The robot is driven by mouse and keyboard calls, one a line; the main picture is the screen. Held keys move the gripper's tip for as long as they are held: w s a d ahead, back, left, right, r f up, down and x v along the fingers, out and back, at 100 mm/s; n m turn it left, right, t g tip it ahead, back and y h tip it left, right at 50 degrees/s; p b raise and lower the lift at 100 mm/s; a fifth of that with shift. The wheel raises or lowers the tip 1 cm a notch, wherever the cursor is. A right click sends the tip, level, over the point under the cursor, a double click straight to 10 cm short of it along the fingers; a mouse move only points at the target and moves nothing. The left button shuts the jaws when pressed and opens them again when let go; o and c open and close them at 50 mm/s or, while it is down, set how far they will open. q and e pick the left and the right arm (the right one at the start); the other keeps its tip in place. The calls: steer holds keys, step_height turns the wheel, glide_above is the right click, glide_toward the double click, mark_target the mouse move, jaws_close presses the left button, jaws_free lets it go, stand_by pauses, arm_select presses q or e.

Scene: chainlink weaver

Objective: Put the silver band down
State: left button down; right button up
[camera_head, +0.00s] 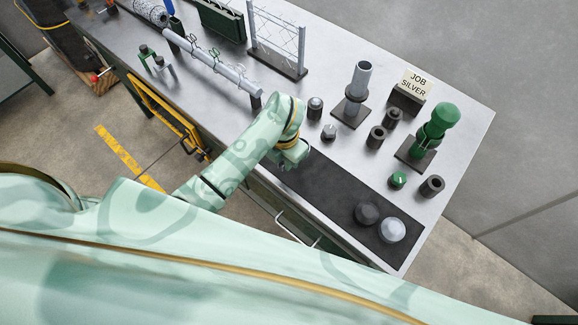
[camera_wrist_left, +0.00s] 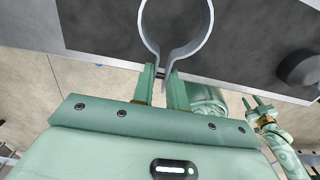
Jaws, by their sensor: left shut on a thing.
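The silver band (camera_wrist_left: 147,34) is an open ring with two close tabs, seen in the left wrist view. My left gripper (camera_wrist_left: 163,76) is shut on its tabs, and the ring extends beyond the fingertips over the dark mat. In the head view my left gripper (camera_head: 291,156) is over the near edge of the bench, at the left end of the dark mat (camera_head: 325,190); the band is not discernible there. The gap between band and mat cannot be told. My right gripper (camera_wrist_left: 256,104) shows at the right of the wrist view, fingers apart and empty.
A dark disc (camera_head: 367,213) and a silver disc (camera_head: 391,230) sit at the mat's right end. Beyond stand a grey post (camera_head: 361,80), a green post (camera_head: 436,125), dark rings and a "JOB SILVER" sign (camera_head: 416,83). A long pipe (camera_head: 215,65) lies left. The mat's middle is clear.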

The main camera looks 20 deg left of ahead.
arm_select(q)
steer(key=shift+w+d+f, duration=0.1)
steer(key=shift+w+f, duration=0.45)
steer(key=shift+f, duration=0.2)
steer(key=shift+w+f+b, duration=0.15)
steer(key=shift+f+b, duration=0.4)
steer(key=shift+f, duration=1.05)
steer(key=shift+f, duration=0.15)
steer(key=c, duration=1.4)
jaws_free()
steer(key=shift+r, duration=0.45)
step_height(320, 180, up, 11)
steer(key=p, duration=0.3)
steer(key=shift+r+p, duration=0.2)
steer(key=shift+p, duration=0.1)
